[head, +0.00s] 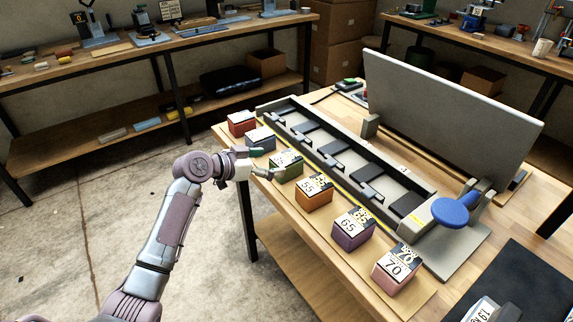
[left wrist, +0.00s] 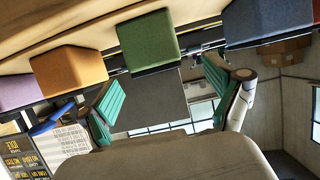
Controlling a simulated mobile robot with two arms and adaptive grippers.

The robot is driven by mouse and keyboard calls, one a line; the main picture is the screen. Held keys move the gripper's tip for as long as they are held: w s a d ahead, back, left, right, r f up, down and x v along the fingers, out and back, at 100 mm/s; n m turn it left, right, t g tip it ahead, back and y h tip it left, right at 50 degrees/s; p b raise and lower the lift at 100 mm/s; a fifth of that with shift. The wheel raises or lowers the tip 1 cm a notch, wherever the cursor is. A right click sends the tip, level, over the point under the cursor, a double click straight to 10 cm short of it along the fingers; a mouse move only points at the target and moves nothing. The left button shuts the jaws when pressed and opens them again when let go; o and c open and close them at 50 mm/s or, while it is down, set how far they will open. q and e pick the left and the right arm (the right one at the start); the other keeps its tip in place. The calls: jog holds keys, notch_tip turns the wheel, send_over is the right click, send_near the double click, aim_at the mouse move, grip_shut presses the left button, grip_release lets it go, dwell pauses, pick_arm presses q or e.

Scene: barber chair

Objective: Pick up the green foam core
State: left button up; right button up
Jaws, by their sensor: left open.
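The green foam core (head: 287,168) is a block with a printed label on top, standing in a row of coloured foam blocks on the workbench. My left gripper (head: 263,163) is open at the left side of this block. In the left wrist view, the plain green face (left wrist: 148,42) lies ahead, roughly between the two spread green-padded fingers (left wrist: 163,88), and nothing is held. I cannot tell whether a finger touches the block. My right gripper is not in view.
A red block (head: 241,123) and a blue-grey block (head: 260,140) stand behind the green one. Orange (head: 314,192), purple (head: 352,230) and pink (head: 397,270) blocks stand in front. A long metal fixture (head: 340,160) with a blue knob (head: 451,211) runs close beside the row.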

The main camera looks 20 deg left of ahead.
aim_at(281, 160)
pick_arm(q)
jog(key=x, duration=0.2)
jog(key=p+x, duration=0.1)
jog(key=x, duration=0.3)
jog(key=shift+d+r, duration=0.25)
jog(key=shift+r, duration=0.15)
jog(key=shift+s, duration=0.1)
jog(key=c, duration=1.3)
